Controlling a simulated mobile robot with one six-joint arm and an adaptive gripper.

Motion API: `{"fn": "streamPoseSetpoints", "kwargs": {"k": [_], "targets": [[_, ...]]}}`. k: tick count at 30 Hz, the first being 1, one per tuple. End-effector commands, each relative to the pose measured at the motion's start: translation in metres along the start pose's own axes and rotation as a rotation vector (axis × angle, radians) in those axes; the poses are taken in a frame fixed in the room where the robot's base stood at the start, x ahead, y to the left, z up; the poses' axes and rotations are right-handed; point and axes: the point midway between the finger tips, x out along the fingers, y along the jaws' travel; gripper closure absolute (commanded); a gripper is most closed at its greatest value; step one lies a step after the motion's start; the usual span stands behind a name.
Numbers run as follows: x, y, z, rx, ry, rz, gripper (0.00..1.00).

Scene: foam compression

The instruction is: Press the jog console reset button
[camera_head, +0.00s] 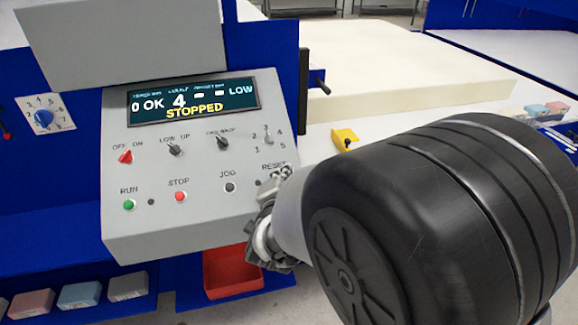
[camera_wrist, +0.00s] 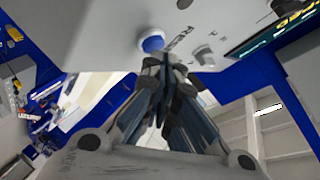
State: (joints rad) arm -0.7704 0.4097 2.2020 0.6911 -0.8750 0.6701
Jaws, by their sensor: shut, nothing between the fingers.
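The grey jog console (camera_head: 160,225) fills the left-centre of the head view; its display (camera_head: 195,98) reads OK, 4, STOPPED and LOW. The RESET label (camera_head: 272,167) is at the panel's right side, and my gripper hides the button below it. In the wrist view a round blue button (camera_wrist: 152,42), apparently reset, sits on the panel beside a blurred label. My gripper (camera_head: 277,182) is shut and empty, its tips close to the button. The fingertips also show in the wrist view (camera_wrist: 170,65), just below the button; I cannot tell whether they touch it.
The green RUN button (camera_head: 129,204), red STOP button (camera_head: 180,196) and dark JOG button (camera_head: 230,187) lie left of my gripper. Switches and knobs sit above them. A red bin (camera_head: 228,272) is below the console, and a large cream foam block (camera_head: 400,75) lies behind.

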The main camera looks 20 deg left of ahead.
Motion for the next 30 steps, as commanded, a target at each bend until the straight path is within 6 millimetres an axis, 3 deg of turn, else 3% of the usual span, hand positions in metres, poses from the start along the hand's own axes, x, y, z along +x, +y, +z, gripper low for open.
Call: {"fn": "streamPoseSetpoints", "kwargs": {"k": [30], "targets": [[0.0055, 0.0042, 0.0039, 0.0, 0.0, 0.0, 1.0]]}}
